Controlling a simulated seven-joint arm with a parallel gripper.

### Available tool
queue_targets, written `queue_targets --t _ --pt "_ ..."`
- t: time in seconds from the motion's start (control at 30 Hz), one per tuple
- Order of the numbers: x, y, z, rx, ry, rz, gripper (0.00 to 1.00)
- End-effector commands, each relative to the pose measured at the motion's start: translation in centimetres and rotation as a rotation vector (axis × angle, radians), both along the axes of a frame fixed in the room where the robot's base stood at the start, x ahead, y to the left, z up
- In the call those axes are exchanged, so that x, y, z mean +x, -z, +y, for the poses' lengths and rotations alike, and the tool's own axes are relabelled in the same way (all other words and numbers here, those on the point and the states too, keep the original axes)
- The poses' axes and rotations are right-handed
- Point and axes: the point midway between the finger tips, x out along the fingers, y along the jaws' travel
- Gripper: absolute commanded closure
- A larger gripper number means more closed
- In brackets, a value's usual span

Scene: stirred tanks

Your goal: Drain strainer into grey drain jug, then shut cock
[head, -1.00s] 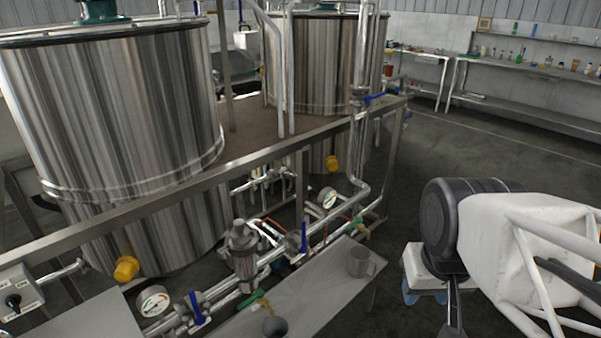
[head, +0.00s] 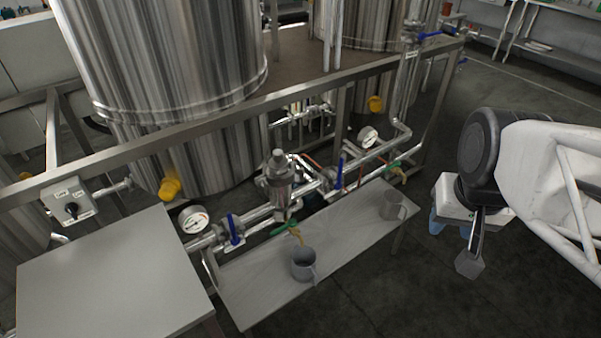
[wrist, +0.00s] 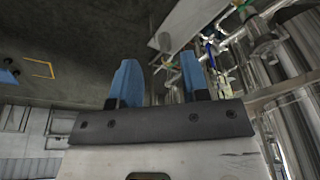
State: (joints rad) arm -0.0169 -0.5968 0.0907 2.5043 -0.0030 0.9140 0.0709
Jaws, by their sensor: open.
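The metal strainer (head: 279,178) sits in the pipe run below the tanks. Under it is a drain cock with a green handle (head: 284,228) and a brass-coloured spout (head: 298,239). A dark grey jug (head: 304,266) stands upright on the low bench, below the spout. I cannot tell whether anything flows, or the cock's exact setting. My gripper (head: 452,228) hangs over the floor, right of the bench and apart from the cock and jug. Its blue fingers also show, spread and empty, in the wrist view (wrist: 158,68).
Blue-handled valves (head: 234,230) and gauges (head: 194,219) line the pipes. A steel rail (head: 240,110) runs above. Open floor lies right of the low bench (head: 262,285).

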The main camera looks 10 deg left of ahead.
Motion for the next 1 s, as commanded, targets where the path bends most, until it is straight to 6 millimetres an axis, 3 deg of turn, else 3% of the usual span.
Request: queue_targets --t 0.53,1.0 --pt "11.5 4.3 6.6 0.097 0.167 0.027 0.58" --pt "20.1 11.5 14.9 0.170 0.334 0.063 0.58"
